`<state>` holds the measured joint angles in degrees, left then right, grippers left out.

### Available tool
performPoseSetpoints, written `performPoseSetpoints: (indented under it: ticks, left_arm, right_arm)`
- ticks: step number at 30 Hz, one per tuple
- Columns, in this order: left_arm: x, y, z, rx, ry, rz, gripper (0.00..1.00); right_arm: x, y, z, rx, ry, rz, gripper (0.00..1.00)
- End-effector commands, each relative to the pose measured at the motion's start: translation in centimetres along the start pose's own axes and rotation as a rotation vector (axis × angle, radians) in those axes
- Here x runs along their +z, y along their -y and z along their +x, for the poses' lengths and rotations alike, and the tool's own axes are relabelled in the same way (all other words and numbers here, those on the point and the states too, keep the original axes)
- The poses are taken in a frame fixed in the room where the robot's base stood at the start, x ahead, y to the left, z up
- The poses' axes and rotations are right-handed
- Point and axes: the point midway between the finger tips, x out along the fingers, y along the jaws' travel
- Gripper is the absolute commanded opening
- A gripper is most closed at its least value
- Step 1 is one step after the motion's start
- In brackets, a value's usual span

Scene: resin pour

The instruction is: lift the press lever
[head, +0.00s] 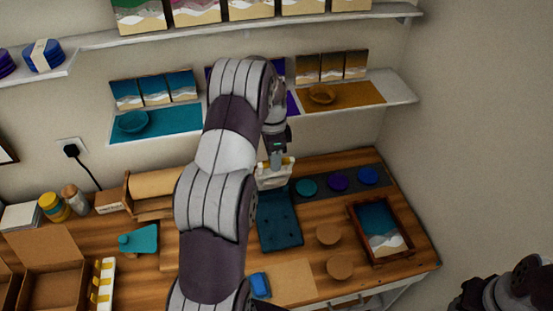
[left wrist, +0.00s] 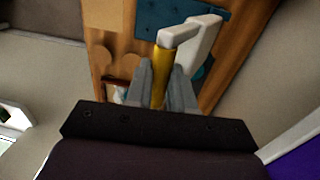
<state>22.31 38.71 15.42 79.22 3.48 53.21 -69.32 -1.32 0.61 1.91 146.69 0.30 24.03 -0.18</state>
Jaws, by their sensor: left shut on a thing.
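The press lever shows as a yellow bar (left wrist: 160,70) with white side arms (left wrist: 200,38) in the left wrist view. In the head view the white and yellow lever (head: 272,178) stands at the back of a dark teal base plate (head: 280,222); the plate also shows in the left wrist view (left wrist: 165,14). My left gripper (left wrist: 160,92) is shut on the yellow bar, one finger on each side. In the head view my left gripper (head: 277,160) is seen from above, and my arm covers part of the bench left of the press.
Right of the press are a dark strip with coloured discs (head: 337,182), a framed seascape tray (head: 381,232) and two round wooden pieces (head: 328,234). A low shelf (head: 395,92) with small pictures and bowls runs behind. A teal board (head: 140,240) lies at left.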

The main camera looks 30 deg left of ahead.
Motion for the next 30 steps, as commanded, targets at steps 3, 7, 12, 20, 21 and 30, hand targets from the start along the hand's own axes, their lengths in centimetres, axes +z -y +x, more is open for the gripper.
performPoseSetpoints:
  ticks: [3,7,12,20,21,30]
  left_arm:
    - [0.1,0.0,0.6,0.003,0.003,-0.001,0.29]
    - [0.1,0.0,0.5,0.003,0.003,-0.001,0.48]
    - [0.1,0.0,0.3,0.002,0.002,0.000,0.48]
    - [0.0,0.0,-0.1,0.001,0.001,0.000,0.48]
    - [0.0,0.0,-0.4,0.000,0.001,0.000,0.48]
    - [0.0,-0.3,-8.2,0.001,0.001,-0.001,0.48]
  right_arm:
    - [0.0,0.0,0.1,0.000,0.000,0.000,0.43]
    - [0.0,0.0,0.1,0.000,0.000,0.000,0.43]
    - [0.0,0.0,0.1,0.000,0.000,0.000,0.43]
    - [0.0,0.0,-0.1,0.000,0.000,0.000,0.43]
    - [0.0,0.0,-0.3,0.000,0.000,0.000,0.43]
    - [-0.8,0.0,-6.8,0.000,-0.001,0.000,0.43]
